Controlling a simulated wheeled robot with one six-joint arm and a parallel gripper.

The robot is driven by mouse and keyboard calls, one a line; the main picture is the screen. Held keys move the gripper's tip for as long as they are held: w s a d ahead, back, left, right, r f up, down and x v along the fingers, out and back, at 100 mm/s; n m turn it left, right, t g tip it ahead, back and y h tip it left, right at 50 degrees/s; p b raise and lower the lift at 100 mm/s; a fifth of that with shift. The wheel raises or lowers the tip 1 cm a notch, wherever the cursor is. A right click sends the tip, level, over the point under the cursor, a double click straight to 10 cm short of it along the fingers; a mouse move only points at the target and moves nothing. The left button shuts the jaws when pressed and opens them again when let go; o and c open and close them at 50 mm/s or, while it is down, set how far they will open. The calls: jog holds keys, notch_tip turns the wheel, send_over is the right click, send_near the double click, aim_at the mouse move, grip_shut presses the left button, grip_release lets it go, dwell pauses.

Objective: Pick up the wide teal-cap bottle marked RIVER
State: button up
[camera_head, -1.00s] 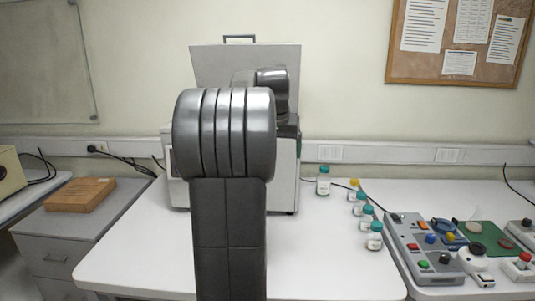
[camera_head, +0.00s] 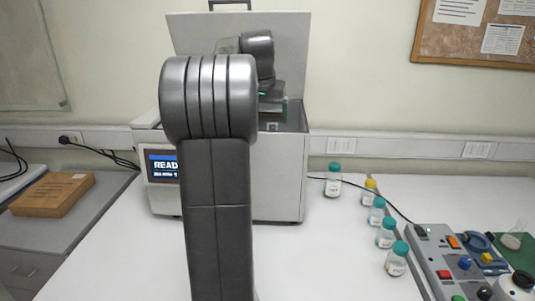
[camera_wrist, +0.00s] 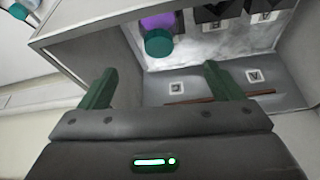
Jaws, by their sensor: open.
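A wide teal-cap bottle (camera_head: 333,184) stands on the bench right of the box-shaped machine. Three more teal-cap bottles (camera_head: 377,212) (camera_head: 387,233) (camera_head: 397,260) stand in a line nearer me. Their labels are too small to read, so I cannot tell which is marked RIVER. In the wrist view, a round teal cap (camera_wrist: 158,43) shows inside the machine, beside something purple (camera_wrist: 156,22). My gripper (camera_wrist: 160,70) is open and empty, its green fingers spread at the machine's opening, short of that teal cap. In the head view my arm mostly hides the gripper.
The machine (camera_head: 279,180) has its lid (camera_head: 290,60) raised and a lit screen (camera_head: 164,168). A yellow-cap bottle (camera_head: 368,190) stands among the bench bottles. A grey control panel (camera_head: 440,265) is at the right. The white bench front is clear.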

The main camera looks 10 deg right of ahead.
jog(key=p+x, duration=0.1)
jog(key=x, duration=1.2)
jog(key=shift+s+p, duration=0.2)
jog(key=shift+p, duration=0.2)
jog(key=c, duration=1.3)
